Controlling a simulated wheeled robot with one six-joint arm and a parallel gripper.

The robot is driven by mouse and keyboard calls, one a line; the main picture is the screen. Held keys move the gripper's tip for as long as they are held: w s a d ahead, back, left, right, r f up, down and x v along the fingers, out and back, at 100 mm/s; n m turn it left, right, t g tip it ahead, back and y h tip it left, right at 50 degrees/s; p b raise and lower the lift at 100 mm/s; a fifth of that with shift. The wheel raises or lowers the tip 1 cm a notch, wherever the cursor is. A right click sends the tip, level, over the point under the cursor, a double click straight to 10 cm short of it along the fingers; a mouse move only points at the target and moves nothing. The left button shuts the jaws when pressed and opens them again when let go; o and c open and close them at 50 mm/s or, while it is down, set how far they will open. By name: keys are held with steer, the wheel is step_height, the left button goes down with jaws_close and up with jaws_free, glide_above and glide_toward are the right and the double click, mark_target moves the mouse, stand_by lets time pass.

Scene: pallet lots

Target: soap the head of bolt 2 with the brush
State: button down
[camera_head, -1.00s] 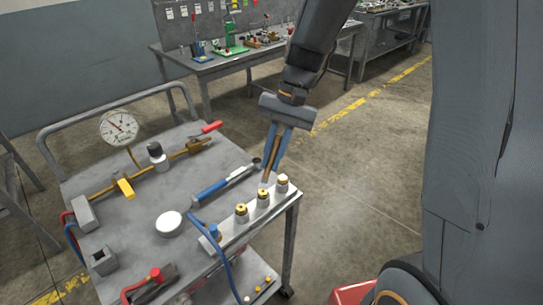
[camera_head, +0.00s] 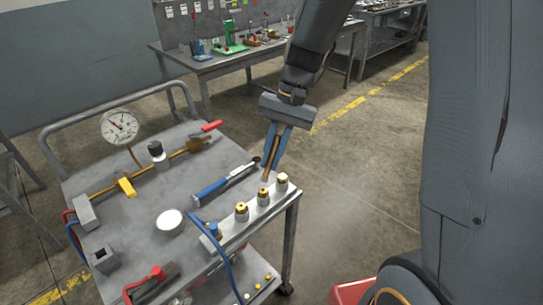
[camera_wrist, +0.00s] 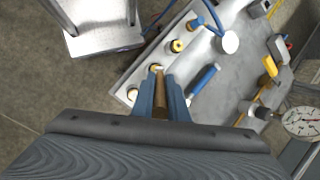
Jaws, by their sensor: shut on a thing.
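Three brass-topped bolts stand in a row on a pale bar (camera_head: 229,232) along the cart's right edge: a near one (camera_head: 241,211), a middle one (camera_head: 263,196) and a far one (camera_head: 283,182). I see no numbers on them. My gripper (camera_head: 273,158) points down above the row, shut on the brown handle of the brush (camera_head: 267,172). The brush's lower end is at or just above the middle bolt's head; I cannot tell whether it touches. The wrist view also shows the brush (camera_wrist: 159,104) between the blue fingers, its end by the middle bolt (camera_wrist: 155,68).
On the cart (camera_head: 190,225) lie a blue-handled tool (camera_head: 212,190) beside the row, a round white dish (camera_head: 169,222), a brass pipe with valves (camera_head: 125,187) and a pressure gauge (camera_head: 119,128). A blue-capped fitting (camera_head: 214,231) with hose stands at the bar's near end.

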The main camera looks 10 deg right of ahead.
steer(key=shift+f, duration=0.65)
stand_by(0.7)
steer(key=shift+r, duration=0.1)
steer(key=shift+s+a, duration=0.15)
stand_by(0.5)
steer(key=shift+s+a+p, duration=0.1)
steer(key=shift+a+p, duration=0.1)
steer(key=shift+p, duration=0.15)
steer(key=shift+d, duration=0.15)
steer(key=shift+w+d, duration=0.2)
steer(key=shift+w, duration=0.05)
steer(key=shift+p, duration=0.3)
steer(key=shift+w+d, duration=0.2)
steer(key=shift+d, duration=0.15)
